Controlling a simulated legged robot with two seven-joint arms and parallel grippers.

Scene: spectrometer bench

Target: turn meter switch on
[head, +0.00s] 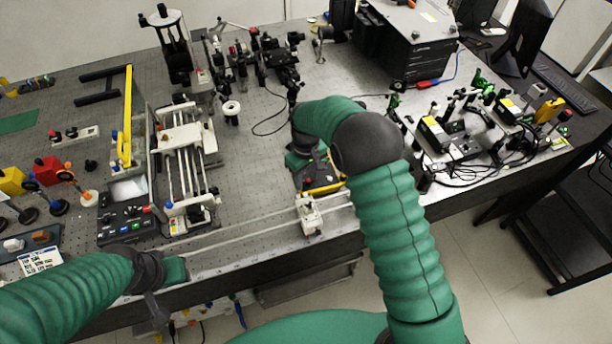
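A yellow-edged meter (321,181) with a dark face lies on the bench near its front edge, right of the middle. My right arm reaches over the bench and bends down, and my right gripper (302,164) is at the meter's upper left part. The gripper and wrist hide part of the meter, and I cannot make out its switch or whether they touch. The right fingertips are too small and covered to show their opening. My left gripper (174,271) is low at the bench's front edge, away from the meter; its fingers do not show clearly.
A white rail (265,233) with a small carriage (313,216) runs along the front edge, just below the meter. A rod-framed instrument (184,150) and a control box (128,224) stand at left. Optics and cables (460,135) fill the right. Bare perforated bench lies left of the meter.

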